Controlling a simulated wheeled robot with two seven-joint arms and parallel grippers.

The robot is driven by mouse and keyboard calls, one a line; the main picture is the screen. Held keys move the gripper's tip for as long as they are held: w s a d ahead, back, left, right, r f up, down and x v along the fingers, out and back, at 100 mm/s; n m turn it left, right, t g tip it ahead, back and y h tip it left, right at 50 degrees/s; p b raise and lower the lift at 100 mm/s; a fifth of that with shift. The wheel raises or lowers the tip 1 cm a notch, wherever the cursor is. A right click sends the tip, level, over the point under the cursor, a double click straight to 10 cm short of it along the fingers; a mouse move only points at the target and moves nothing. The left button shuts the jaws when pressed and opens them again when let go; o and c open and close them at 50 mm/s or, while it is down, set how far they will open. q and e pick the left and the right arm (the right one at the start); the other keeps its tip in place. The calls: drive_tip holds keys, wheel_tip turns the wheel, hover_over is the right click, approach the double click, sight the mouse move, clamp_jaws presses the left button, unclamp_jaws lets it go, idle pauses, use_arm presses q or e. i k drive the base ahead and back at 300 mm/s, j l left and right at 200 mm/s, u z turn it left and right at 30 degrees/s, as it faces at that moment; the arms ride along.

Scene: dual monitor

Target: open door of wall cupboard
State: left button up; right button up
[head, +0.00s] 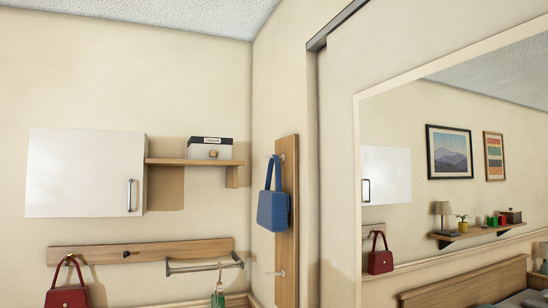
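The wall cupboard (85,173) is a white box on the left part of the wall in the head view. Its door looks shut, flush with the front. A dark vertical bar handle (130,195) is at the right side of the door. Neither of my grippers shows in the head view, so I cannot see whether they are open or shut.
A wooden shelf (195,162) with a storage box (210,148) adjoins the cupboard's right side. Below is a wooden hook rail (150,250) with a red bag (68,297). A blue bag (273,208) hangs on a vertical board. A large mirror (400,200) is at right.

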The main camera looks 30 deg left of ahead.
sight(71, 173)
drive_tip(key=u, duration=1.95)
